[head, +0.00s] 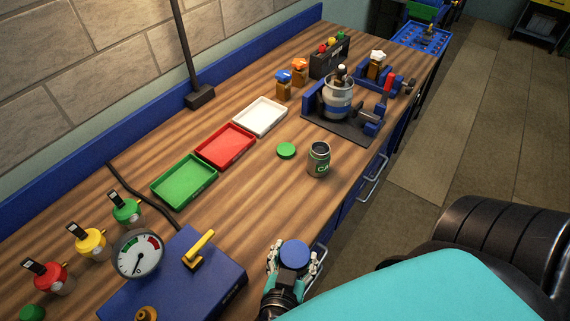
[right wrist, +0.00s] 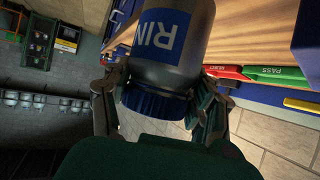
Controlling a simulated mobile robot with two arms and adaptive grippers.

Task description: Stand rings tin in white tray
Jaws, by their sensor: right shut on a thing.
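My right gripper (head: 293,262) is shut on the rings tin, at the near edge of the bench. In the head view the tin's round blue lid (head: 294,254) faces up between the fingers. In the right wrist view the rings tin (right wrist: 168,65) is a dark grey cylinder with a blue label reading "RIN", its blue lid towards the palm and the fingers on both sides. Its lower part is hidden in the head view. The white tray (head: 279,121) lies empty on the bench, farther back, beyond the red tray. My left gripper is not in view.
A red tray (head: 226,146) and green tray (head: 184,181) line up with the white one. An open tin (head: 319,160) and loose green lid (head: 286,151) stand nearby. A blue box (head: 215,285) with a dial gauge (head: 138,254) is at left. Bare wood lies between.

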